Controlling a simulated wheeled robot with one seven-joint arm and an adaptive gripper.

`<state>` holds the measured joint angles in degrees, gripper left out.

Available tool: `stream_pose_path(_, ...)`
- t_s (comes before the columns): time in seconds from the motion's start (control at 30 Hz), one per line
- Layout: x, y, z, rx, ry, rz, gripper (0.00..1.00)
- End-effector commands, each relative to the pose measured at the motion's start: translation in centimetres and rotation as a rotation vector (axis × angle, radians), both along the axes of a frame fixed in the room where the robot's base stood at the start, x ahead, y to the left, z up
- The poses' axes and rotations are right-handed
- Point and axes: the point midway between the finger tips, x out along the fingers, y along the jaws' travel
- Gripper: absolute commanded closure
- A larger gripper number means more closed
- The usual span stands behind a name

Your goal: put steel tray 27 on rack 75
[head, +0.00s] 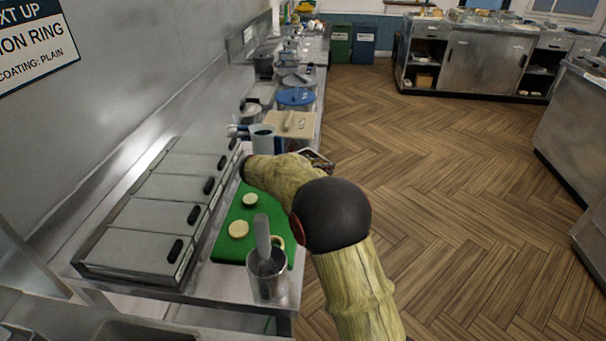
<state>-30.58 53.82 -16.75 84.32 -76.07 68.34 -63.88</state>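I cannot pick out steel tray 27 or rack 75, since no readable label with either number shows. My arm reaches over the green board (221,249) on the left counter, and its links hide part of that board and counter. A small dark-edged piece (319,158) shows just past my arm at the counter's right edge. I cannot tell whether it is part of my gripper or a separate thing. My gripper's fingertips cannot be made out, and what they may hold is hidden.
Lidded steel bins (157,214) line the wall side. A steel cup (267,278) with a utensil stands at the board's near end. A beige-lidded container (291,124) and a blue-lidded pot (296,98) stand farther back. The wooden floor (450,170) is open to the right.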

Motion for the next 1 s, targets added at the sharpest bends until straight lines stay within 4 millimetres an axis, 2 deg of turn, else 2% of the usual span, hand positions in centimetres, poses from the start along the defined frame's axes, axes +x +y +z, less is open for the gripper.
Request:
stream_pose_path(0.13, -0.01, 0.07, 0.23, 0.0, -0.002, 0.001, 0.72)
stream_pose_path(0.63, -0.04, 0.08, 0.21, 0.0, -0.002, 0.001, 1.0)
stream_pose_path(1.0, -0.03, 0.08, 0.22, 0.001, -0.002, 0.0, 1.0)
